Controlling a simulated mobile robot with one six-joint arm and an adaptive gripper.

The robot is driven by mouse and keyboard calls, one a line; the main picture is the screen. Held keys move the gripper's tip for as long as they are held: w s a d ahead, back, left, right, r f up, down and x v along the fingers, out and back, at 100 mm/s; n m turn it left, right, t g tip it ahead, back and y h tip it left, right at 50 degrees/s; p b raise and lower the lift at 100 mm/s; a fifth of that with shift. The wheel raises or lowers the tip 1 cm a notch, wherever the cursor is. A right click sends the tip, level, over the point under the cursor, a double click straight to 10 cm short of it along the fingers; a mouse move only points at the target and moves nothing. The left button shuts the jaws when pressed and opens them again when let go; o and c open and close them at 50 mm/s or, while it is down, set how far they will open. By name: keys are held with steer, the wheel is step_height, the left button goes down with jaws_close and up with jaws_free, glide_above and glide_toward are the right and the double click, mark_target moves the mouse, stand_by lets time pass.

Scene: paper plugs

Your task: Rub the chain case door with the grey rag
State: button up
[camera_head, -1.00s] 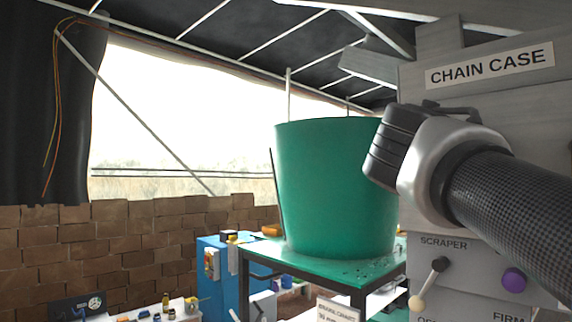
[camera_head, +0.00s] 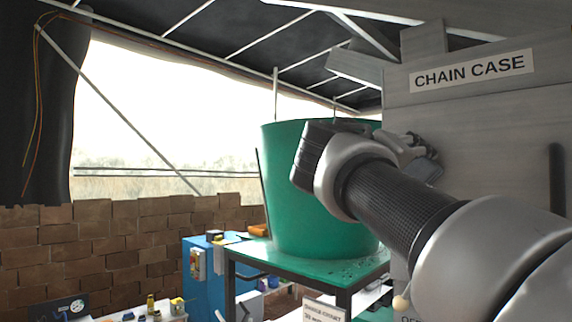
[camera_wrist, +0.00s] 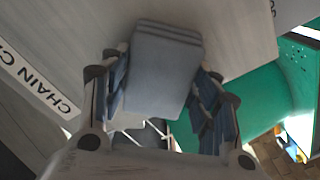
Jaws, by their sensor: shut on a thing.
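The chain case door (camera_head: 480,130) is a flat grey metal panel at the right of the head view, under the label CHAIN CASE (camera_head: 468,70). It also fills the upper part of the wrist view (camera_wrist: 235,30). My gripper (camera_head: 412,150) is in front of the door's left part, partly hidden by my wrist. In the wrist view my gripper (camera_wrist: 162,88) is shut on the grey rag (camera_wrist: 160,70), a folded blue-grey pad between the fingers. The rag (camera_head: 426,171) shows a little in the head view. I cannot tell whether it touches the door.
A large green tub (camera_head: 300,215) stands left of the case on a green-topped table (camera_head: 290,256). A dark vertical handle (camera_head: 556,180) is at the door's right. A blue cabinet (camera_head: 203,285) and a brick wall (camera_head: 110,240) are farther back.

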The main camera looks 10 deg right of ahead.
steer(key=shift+w+a, duration=0.1)
steer(key=shift+b+v, duration=1.05)
steer(key=shift+v, duration=1.95)
steer(key=shift+b+v, duration=0.35)
steer(key=shift+v, duration=1.15)
